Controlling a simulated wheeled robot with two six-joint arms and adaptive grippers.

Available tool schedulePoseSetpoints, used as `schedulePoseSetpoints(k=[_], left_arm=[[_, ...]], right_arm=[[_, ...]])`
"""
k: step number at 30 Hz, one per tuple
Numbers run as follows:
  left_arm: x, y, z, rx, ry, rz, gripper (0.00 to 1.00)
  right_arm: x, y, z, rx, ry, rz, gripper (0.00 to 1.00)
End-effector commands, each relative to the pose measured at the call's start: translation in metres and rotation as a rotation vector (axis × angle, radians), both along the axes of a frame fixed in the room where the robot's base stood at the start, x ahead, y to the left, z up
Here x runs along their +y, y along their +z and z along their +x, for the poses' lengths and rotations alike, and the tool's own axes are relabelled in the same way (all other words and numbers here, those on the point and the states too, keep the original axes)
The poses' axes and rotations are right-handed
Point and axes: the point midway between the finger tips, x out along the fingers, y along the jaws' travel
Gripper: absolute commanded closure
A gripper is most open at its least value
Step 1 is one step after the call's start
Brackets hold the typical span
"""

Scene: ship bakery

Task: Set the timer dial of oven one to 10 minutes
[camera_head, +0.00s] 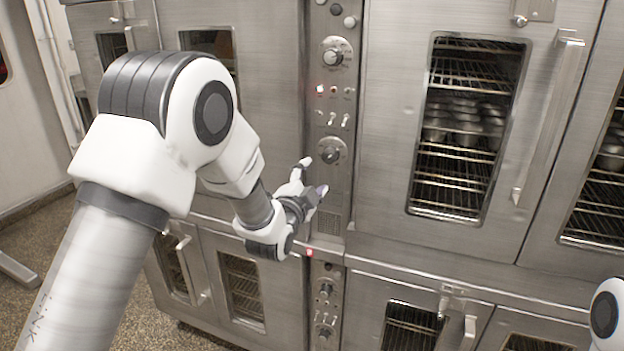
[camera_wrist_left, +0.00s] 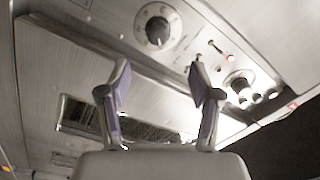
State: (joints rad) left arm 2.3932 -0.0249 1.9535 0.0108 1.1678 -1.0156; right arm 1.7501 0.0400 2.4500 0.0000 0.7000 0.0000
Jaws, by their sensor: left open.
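The oven's steel control panel has a lower round dial (camera_head: 331,151) and an upper round dial (camera_head: 336,55), each with a dark knob on a pale marked plate. Which one is the timer, and their settings, are too small to read. My left gripper (camera_head: 314,177) is open and empty, just below the lower dial, apart from it. In the left wrist view a dial (camera_wrist_left: 157,27) with a ring of marks lies beyond and above my open fingers (camera_wrist_left: 160,72). Another dial (camera_wrist_left: 240,86) is farther right. My right gripper is out of view.
Lit red lamps (camera_head: 320,89) and toggle switches (camera_head: 332,118) sit between the dials. A glass oven door (camera_head: 467,125) with a long handle (camera_head: 548,115) is right of the panel. Lower ovens with another control panel (camera_head: 325,305) are below. Part of my right arm shows at the right edge.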

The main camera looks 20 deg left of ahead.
Motion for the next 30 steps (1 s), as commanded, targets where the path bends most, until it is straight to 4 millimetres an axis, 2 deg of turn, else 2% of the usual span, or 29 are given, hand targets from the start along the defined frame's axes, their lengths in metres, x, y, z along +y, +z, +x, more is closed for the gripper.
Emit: schedulePoseSetpoints(k=[7, 10, 13, 16, 18, 21, 26, 30], left_arm=[[0.000, 0.000, 0.000, 0.000, 0.000, -0.004, 0.36], [0.000, -0.001, 0.000, 0.003, -0.004, -0.090, 0.36], [-0.001, 0.002, 0.003, 0.004, -0.019, -0.324, 0.36], [-0.003, 0.012, 0.013, 0.002, -0.042, -0.645, 0.36], [-0.003, 0.017, 0.021, 0.012, -0.055, -0.853, 0.36], [0.000, 0.020, 0.034, 0.035, -0.058, -1.037, 0.36], [0.001, 0.002, 0.042, 0.057, -0.042, -1.031, 0.36], [0.000, 0.004, 0.065, 0.055, -0.044, -1.030, 0.36]], right_arm=[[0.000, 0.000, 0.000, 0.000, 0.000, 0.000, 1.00], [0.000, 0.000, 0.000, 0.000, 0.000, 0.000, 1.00], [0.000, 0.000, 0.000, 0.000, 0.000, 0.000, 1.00], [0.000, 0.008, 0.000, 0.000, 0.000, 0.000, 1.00], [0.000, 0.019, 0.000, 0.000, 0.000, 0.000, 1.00], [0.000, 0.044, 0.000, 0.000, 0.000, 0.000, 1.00], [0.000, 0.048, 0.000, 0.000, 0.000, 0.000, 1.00], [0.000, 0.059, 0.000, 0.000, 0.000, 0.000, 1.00]])
